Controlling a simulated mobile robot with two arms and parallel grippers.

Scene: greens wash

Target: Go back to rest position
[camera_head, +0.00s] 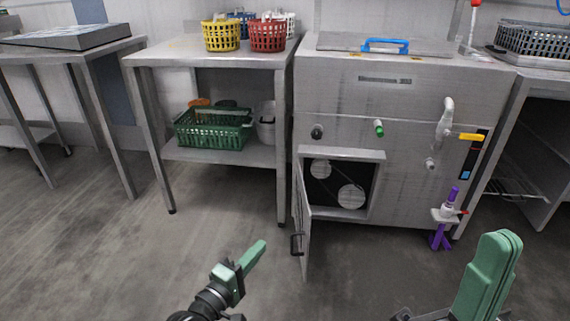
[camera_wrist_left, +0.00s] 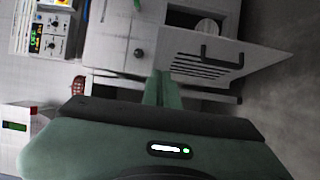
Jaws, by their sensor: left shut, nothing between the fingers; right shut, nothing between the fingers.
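My left gripper (camera_head: 254,256) is at the bottom centre of the head view, with green fingers pointing up and right. It is shut and empty, in front of the washing machine (camera_head: 400,105). In the left wrist view its fingers (camera_wrist_left: 157,88) lie together. My right gripper (camera_head: 499,240) is at the lower right of the head view, its green fingers raised and shut together, with nothing held. The machine's small cabinet door (camera_head: 303,225) stands open to the left of my right gripper, and its dark handle also shows in the left wrist view (camera_wrist_left: 222,57).
The open compartment (camera_head: 337,188) shows two round white parts. A steel table (camera_head: 215,55) holds yellow (camera_head: 221,37) and red (camera_head: 267,36) baskets, with a green crate (camera_head: 212,129) on its lower shelf. A purple valve (camera_head: 444,222) sits low right. The floor at left is clear.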

